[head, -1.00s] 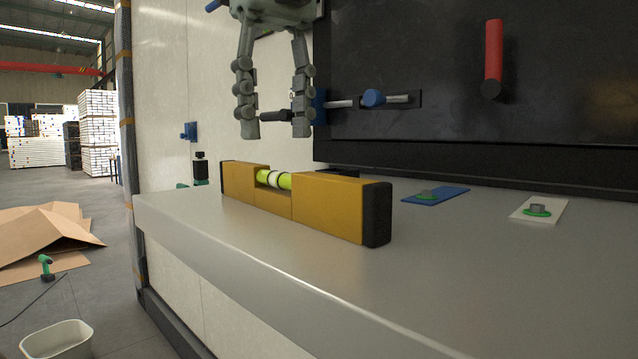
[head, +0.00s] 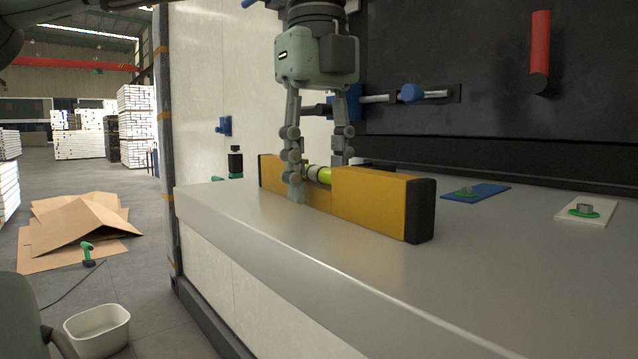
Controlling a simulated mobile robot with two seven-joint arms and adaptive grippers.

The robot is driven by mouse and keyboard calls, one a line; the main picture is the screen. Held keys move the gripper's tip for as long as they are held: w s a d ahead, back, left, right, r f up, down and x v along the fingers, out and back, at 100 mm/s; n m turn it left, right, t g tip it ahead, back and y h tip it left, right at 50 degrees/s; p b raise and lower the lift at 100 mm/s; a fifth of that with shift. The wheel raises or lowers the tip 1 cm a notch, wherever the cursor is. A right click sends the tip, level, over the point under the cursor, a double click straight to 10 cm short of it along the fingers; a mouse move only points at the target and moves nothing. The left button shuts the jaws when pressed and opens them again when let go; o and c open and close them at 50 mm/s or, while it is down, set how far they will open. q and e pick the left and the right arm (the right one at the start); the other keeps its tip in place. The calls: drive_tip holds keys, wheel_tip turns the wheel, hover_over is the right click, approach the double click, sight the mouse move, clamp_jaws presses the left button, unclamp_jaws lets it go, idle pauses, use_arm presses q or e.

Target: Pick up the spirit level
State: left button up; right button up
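The spirit level (head: 375,202), yellow with black end caps and a green vial, stands on its long edge on the grey worktop (head: 330,262). My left gripper (head: 318,180) is over its middle, pointing down, beside the vial. One finger is in front of the near face. The other finger goes down behind the level, and its tip is hidden. The fingers are spread apart around the level, and I see no clear grip on it. My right gripper is not in view.
A blue plate (head: 476,192) and a white plate (head: 587,210), each with a green ring, lie on the worktop to the right. A dark panel with a red handle (head: 540,52) and a blue-knobbed rod (head: 412,93) rises behind. The worktop's front is clear.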

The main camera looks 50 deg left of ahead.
use_arm(q)
clamp_jaws()
drive_tip(key=shift+r, duration=0.2)
